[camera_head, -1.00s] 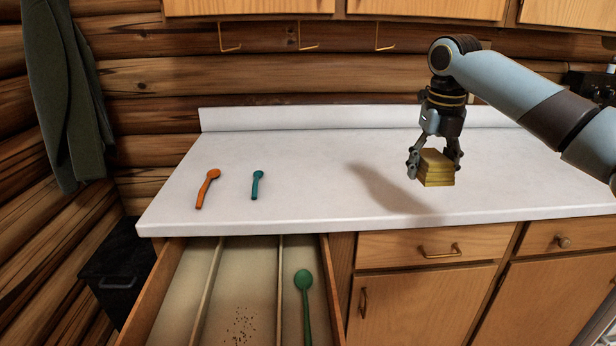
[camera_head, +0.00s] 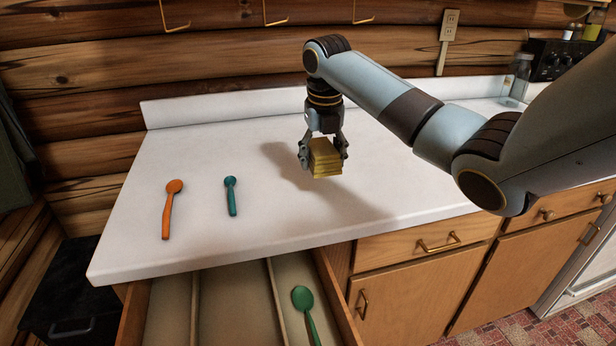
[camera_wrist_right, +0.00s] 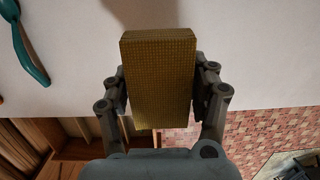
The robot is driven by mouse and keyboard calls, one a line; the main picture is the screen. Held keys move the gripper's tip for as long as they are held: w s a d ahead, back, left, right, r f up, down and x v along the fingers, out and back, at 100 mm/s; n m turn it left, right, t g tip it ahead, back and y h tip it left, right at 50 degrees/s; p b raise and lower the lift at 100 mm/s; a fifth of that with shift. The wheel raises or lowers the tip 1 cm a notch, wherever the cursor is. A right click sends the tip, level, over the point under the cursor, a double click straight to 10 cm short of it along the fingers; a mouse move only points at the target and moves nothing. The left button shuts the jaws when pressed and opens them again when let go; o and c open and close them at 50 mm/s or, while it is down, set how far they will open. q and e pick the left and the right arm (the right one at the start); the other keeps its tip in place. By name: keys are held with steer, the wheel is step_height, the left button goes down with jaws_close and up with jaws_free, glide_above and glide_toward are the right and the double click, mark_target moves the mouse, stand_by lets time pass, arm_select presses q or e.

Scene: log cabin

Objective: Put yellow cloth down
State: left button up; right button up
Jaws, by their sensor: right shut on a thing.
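The yellow cloth (camera_head: 325,160) is a folded, layered block. My right gripper (camera_head: 323,152) is shut on it from both sides and holds it over the white counter (camera_head: 400,170). A shadow lies on the counter to the left of the cloth, and the cloth looks raised above the surface. In the right wrist view the cloth (camera_wrist_right: 158,80) sits upright between the two fingers, its woven face toward the camera. My left gripper is not in view.
An orange spoon (camera_head: 168,208) and a teal spoon (camera_head: 231,196) lie on the counter's left part. Below, an open divided drawer (camera_head: 235,305) holds a green spoon (camera_head: 304,305). A glass jar (camera_head: 520,75) stands at the back right. The counter around the cloth is clear.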

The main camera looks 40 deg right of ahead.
mark_target(310, 191)
steer(key=shift+w+a+f, duration=0.75)
steer(key=shift+a+f, duration=0.2)
steer(key=shift+a, duration=0.05)
step_height(310, 191, down, 3)
steer(key=shift+f, duration=0.4)
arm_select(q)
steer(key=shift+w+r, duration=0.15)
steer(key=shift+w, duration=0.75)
arm_select(e)
steer(key=shift+s+f, duration=0.1)
steer(key=shift+f, duration=0.5)
steer(key=o, duration=1.6)
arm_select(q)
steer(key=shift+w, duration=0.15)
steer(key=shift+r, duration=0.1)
arm_select(e)
steer(key=shift+r, duration=0.1)
